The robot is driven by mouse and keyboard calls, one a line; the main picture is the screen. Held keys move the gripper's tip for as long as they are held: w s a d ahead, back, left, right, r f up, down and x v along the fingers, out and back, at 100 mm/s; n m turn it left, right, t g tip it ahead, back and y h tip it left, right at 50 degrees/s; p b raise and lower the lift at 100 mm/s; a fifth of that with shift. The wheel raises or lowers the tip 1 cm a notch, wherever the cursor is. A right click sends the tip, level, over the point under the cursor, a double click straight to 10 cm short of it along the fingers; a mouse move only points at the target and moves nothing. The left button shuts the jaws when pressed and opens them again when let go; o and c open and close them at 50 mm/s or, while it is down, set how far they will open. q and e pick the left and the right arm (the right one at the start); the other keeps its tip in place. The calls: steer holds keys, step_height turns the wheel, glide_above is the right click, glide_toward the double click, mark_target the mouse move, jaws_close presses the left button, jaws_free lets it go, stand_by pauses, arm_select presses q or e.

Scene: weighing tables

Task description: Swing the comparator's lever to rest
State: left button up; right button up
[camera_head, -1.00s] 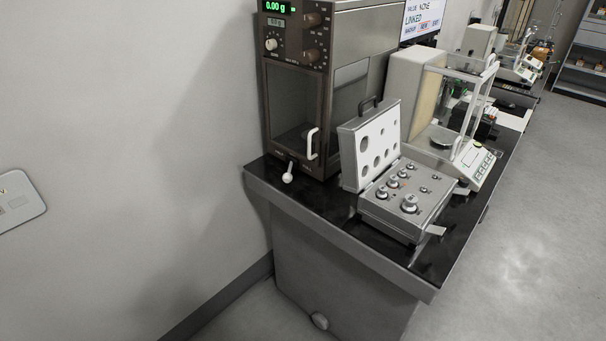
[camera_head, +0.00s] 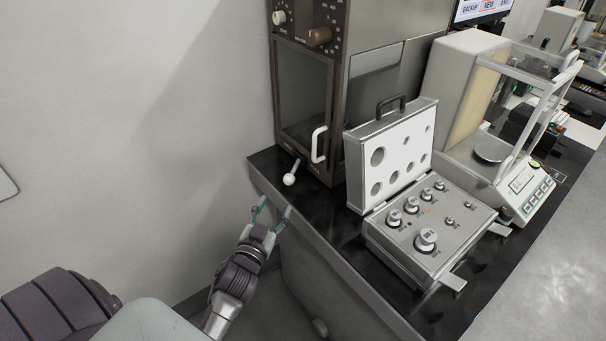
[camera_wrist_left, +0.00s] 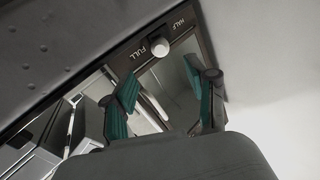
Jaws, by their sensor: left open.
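The comparator (camera_head: 303,95) is a tall brown cabinet with a glass front door and a white door handle, at the table's far end. Its lever, with a white ball knob (camera_head: 289,179), sticks out low at the front. In the left wrist view the knob (camera_wrist_left: 159,47) lies between the printed words FULL and HALF, nearer FULL. My left gripper (camera_head: 273,210) is open and empty, below and in front of the knob, apart from it. Its teal fingertips (camera_wrist_left: 163,95) frame the space under the knob in the wrist view. My right gripper is not in view.
An open weight case (camera_head: 380,237) with several weights stands right of the comparator on the black tabletop (camera_head: 318,217). A glass-sided balance (camera_head: 455,95) stands behind it. The grey wall (camera_head: 150,120) is close on the left. Free space lies before the table's front edge.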

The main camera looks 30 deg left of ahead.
mark_target(287, 183)
arm_select(q)
steer(key=x, duration=1.2)
steer(key=shift+w+f, duration=0.15)
steer(key=shift+w, duration=0.1)
jaws_close()
